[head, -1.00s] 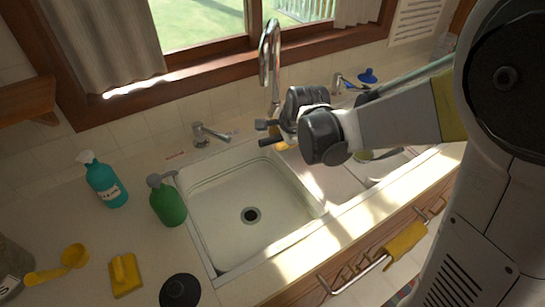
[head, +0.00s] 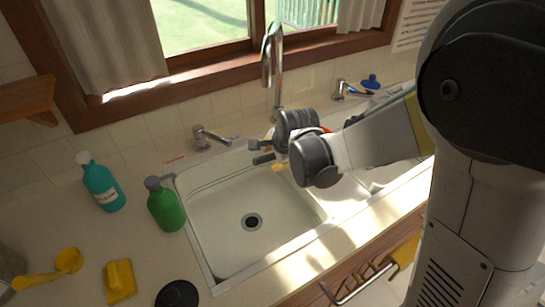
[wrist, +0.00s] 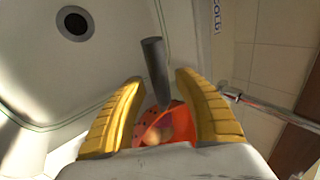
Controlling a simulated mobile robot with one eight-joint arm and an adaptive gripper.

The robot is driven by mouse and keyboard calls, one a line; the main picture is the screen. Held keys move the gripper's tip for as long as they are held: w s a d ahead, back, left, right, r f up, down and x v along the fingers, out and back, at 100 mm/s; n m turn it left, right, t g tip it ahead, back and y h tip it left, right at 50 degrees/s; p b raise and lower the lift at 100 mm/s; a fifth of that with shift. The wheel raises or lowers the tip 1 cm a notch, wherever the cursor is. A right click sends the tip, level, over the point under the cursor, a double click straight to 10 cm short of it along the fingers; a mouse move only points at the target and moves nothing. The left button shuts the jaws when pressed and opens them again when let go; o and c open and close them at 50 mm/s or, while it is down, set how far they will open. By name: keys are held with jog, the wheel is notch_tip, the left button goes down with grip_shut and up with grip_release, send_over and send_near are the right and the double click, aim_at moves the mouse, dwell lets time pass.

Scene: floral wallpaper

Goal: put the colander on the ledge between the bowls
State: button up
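My gripper (wrist: 158,77) has yellow fingers and hangs above the left basin. In the wrist view, an orange-red colander (wrist: 176,118) with small dark holes fills the space between the fingers. A dark grey rod (wrist: 154,70), apparently its handle, points past the fingertips. The fingers stand apart and seem to be shut on the colander's body; the exact contact is hidden by my palm. In the head view a bit of red shows behind the gripper (head: 280,167).
The sink's left basin (head: 235,240) is empty. A tall chrome faucet (head: 270,60) and tap levers (head: 208,137) stand behind it. The windowsill (head: 180,95) runs behind.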

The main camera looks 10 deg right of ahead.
jog(key=p+v, duration=0.5)
jog(key=v, duration=0.7)
jog(key=s+d+r+n, duration=0.2)
jog(key=s+d+n, duration=0.2)
jog(key=s+n, duration=0.3)
jog(key=s+d+r+n+h, duration=0.1)
jog(key=s+d+r+n, duration=0.2)
jog(key=s+n, duration=0.4)
jog(key=s+d, duration=0.1)
jog(key=s, duration=0.2)
jog(key=shift+s+r+t+h, duration=0.3)
jog(key=shift+t, duration=0.1)
jog(key=shift+d, duration=0.1)
jog(key=shift+f+b, duration=0.4)
jog(key=shift+b, duration=0.15)
